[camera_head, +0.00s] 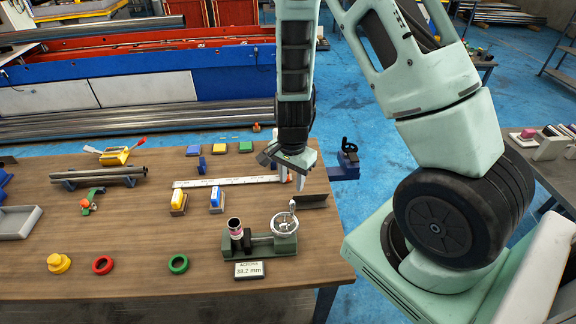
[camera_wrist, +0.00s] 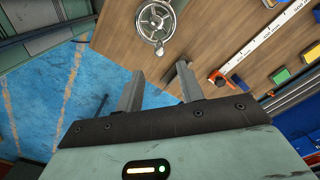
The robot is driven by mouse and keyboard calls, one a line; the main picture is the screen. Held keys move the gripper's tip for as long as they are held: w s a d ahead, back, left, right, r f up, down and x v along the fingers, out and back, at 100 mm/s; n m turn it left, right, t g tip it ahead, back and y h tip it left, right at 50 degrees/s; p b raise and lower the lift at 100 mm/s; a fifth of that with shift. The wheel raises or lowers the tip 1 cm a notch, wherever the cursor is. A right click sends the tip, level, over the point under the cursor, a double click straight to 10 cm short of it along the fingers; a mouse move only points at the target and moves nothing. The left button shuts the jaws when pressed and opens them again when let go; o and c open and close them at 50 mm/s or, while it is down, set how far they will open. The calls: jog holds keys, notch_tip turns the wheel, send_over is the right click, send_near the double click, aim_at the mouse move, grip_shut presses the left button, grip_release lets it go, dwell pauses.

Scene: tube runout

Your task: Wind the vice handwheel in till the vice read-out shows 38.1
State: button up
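The green vice (camera_head: 262,244) stands near the front right of the wooden table, with a short upright tube (camera_head: 236,229) at its left end. Its metal handwheel (camera_head: 284,224) is at the right end, with a small crank knob at the top. The handwheel also shows at the top of the wrist view (camera_wrist: 154,22). The vice read-out (camera_head: 249,269) in front shows 38.2 mm. My gripper (camera_head: 291,175) is above and behind the handwheel, apart from it. In the wrist view its two fingers (camera_wrist: 158,88) are spread with nothing between them.
A white ruler (camera_head: 228,181) lies behind the vice, with a dark angled plate (camera_head: 312,201) at the table's right edge.

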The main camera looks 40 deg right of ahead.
aim_at(292, 202)
jog(key=shift+d+f, duration=0.15)
jog(key=shift+d, duration=0.05)
notch_tip(292, 202, down, 10)
jog(key=b, duration=0.9)
jog(key=shift+r, duration=0.25)
jog(key=shift+f, duration=0.1)
jog(key=shift+c, duration=0.4)
jog(key=c, duration=0.7)
jog(key=shift+c, duration=0.2)
